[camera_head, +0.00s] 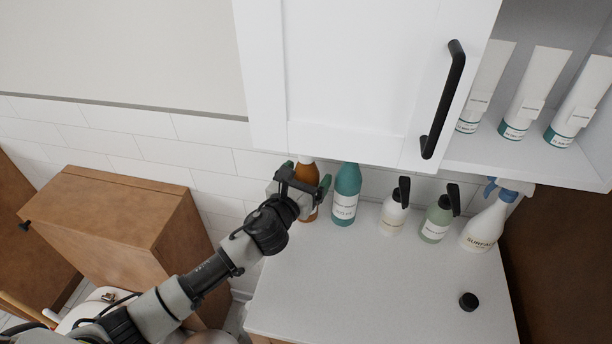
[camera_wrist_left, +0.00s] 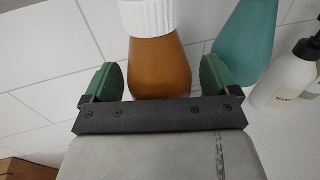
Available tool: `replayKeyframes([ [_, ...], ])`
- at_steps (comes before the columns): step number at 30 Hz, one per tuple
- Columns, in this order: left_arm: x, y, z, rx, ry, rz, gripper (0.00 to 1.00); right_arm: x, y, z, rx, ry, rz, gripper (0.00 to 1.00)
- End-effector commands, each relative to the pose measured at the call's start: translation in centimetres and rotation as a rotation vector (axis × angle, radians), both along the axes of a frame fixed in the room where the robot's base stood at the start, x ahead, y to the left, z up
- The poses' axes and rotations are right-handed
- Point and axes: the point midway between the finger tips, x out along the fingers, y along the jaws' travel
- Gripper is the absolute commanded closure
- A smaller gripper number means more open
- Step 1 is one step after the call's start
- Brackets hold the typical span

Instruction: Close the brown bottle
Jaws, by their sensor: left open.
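The brown bottle (camera_head: 307,173) stands upright at the back left of the counter, under the white cabinet. Its top is partly cut off by the cabinet in the head view. In the left wrist view the brown bottle (camera_wrist_left: 160,68) shows a white ribbed piece (camera_wrist_left: 147,16) at its top, cut by the frame edge. My left gripper (camera_head: 306,177) is open, with its green finger pads on either side of the bottle. The left wrist view shows the gripper (camera_wrist_left: 158,78) with gaps between pads and bottle. A small black cap (camera_head: 468,301) lies on the counter at the front right.
A teal bottle (camera_head: 346,195) stands close to the right of the brown one. Two pump bottles and a spray bottle (camera_head: 485,226) stand further right. The white cabinet door (camera_head: 350,75) hangs low above. The front of the counter (camera_head: 350,300) is mostly clear.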

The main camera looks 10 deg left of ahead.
Motion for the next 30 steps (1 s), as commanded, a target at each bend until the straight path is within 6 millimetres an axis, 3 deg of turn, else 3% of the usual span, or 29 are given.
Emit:
replayKeyframes([
  [4, 0.0, 0.0, 0.5, 0.000, -0.001, 0.000, 0.11, 0.0, 0.0, 0.3, 0.000, -0.001, 0.000, 0.35],
  [8, -1.5, 0.4, 0.1, 0.002, 0.000, 0.000, 0.11, 0.0, 0.0, -0.1, 0.000, -0.001, 0.000, 0.35],
  [21, -10.0, 2.6, 0.1, 0.000, 0.001, -0.001, 0.11, 0.1, 0.3, -1.5, 0.004, -0.001, -0.002, 0.35],
  [30, -11.6, 3.1, 0.3, 0.000, -0.001, 0.000, 0.11, 0.1, 0.3, -1.7, 0.004, -0.002, -0.002, 0.35],
])
